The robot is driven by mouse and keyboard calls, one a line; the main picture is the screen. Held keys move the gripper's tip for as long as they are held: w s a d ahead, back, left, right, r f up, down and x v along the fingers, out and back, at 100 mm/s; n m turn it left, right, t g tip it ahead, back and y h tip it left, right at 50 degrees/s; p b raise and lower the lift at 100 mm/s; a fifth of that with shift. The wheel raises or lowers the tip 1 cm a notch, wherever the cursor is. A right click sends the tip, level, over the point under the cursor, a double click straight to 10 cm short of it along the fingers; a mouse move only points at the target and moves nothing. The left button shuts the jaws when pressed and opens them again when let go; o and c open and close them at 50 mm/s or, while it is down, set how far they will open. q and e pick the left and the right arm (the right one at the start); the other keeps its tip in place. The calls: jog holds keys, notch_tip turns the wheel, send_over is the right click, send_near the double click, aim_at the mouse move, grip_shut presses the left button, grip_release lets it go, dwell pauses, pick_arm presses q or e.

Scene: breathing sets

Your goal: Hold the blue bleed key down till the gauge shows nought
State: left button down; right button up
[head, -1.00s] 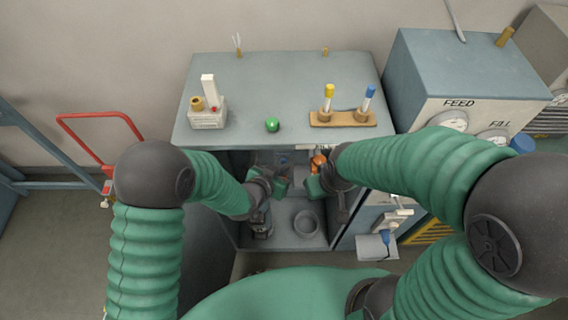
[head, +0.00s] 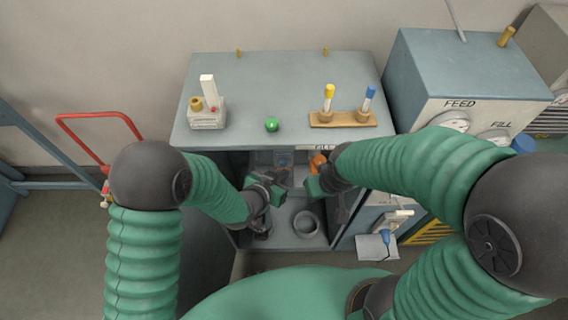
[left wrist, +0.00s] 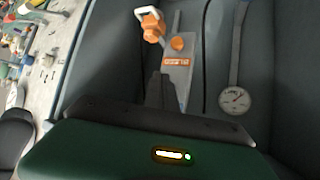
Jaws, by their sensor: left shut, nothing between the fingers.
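My left gripper (head: 277,178) is inside the open front of the cabinet (head: 212,92), shut and empty. In the left wrist view its dark fingers (left wrist: 160,91) lie over the lower end of a grey plate (left wrist: 178,75). The plate carries an orange knob (left wrist: 177,43) and an orange label. A round white gauge (left wrist: 234,99) is right of the plate, its needle too small to read. My right gripper (head: 314,187) is in the same opening, below an orange part (head: 318,161); its jaws are unclear. A small blue patch (head: 284,160) shows at the back; I cannot tell whether it is the bleed key.
A round bowl (head: 306,224) sits on the cabinet floor. On top stand a white device (head: 207,112), a green ball (head: 272,124) and a wooden rack (head: 343,119) with two tubes. A blue-handled item (head: 387,238) hangs at lower right. A red rail (head: 100,116) is left.

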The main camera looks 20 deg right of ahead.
pick_arm(q)
jog(key=shift+s+a, duration=0.25)
jog(key=shift+s, duration=0.6)
jog(key=shift+s+a, duration=0.2)
jog(key=shift+s, duration=0.6)
jog(key=shift+s+a, duration=0.25)
jog(key=shift+s, duration=0.6)
